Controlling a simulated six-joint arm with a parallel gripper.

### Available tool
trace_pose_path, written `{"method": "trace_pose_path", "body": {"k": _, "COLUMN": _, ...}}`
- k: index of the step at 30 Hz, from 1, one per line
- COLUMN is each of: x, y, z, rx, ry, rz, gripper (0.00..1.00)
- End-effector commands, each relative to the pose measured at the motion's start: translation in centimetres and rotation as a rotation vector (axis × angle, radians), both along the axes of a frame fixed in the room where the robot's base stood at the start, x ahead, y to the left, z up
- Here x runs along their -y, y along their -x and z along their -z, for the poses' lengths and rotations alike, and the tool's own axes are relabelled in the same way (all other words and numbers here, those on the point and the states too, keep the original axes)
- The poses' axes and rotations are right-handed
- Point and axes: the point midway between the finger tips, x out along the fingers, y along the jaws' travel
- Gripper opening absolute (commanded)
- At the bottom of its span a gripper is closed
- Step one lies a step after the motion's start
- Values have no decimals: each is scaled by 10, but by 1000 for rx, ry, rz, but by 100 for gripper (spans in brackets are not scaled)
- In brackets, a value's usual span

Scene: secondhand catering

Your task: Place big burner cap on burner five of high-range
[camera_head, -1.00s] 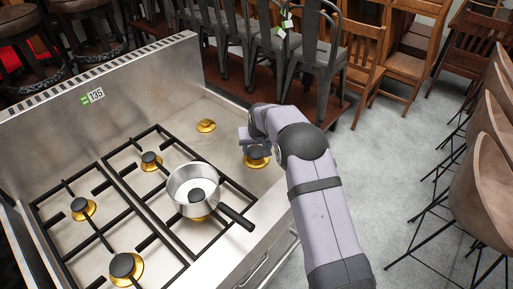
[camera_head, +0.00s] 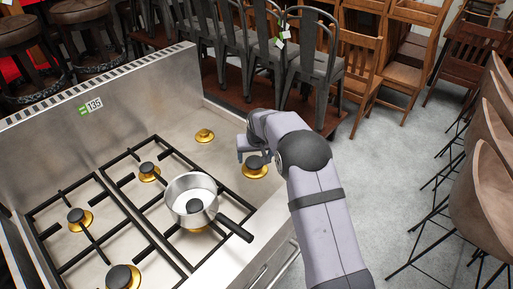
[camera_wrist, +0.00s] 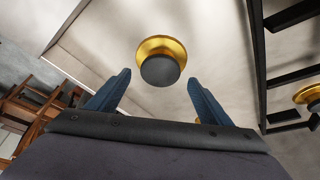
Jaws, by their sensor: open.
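A dark round burner cap (camera_head: 255,162) sits on the gold burner base (camera_head: 256,174) at the front right of the range (camera_head: 230,170). In the wrist view the same cap (camera_wrist: 160,70) lies on its gold base (camera_wrist: 170,42), looking slightly off-centre there. My gripper (camera_wrist: 158,78) is open, its two blue fingers apart and empty, with the cap in view beyond them. In the head view my gripper (camera_head: 242,148) is just left of and above the cap. The back right gold burner (camera_head: 205,135) shows no dark cap.
A metal saucepan (camera_head: 177,186) with a dark handle stands on the middle grate, a dark round piece inside it. Several other burners with dark caps (camera_head: 75,215) lie left under black grates. Metal chairs (camera_head: 312,70) stand behind the range.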

Motion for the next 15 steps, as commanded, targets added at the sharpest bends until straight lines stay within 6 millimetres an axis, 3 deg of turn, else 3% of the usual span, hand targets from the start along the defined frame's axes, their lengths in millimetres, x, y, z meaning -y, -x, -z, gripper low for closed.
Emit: {"method": "trace_pose_path", "body": {"k": 15, "x": 1, "y": 30, "z": -74, "rx": 3, "ry": -1, "rz": -1, "gripper": 73}}
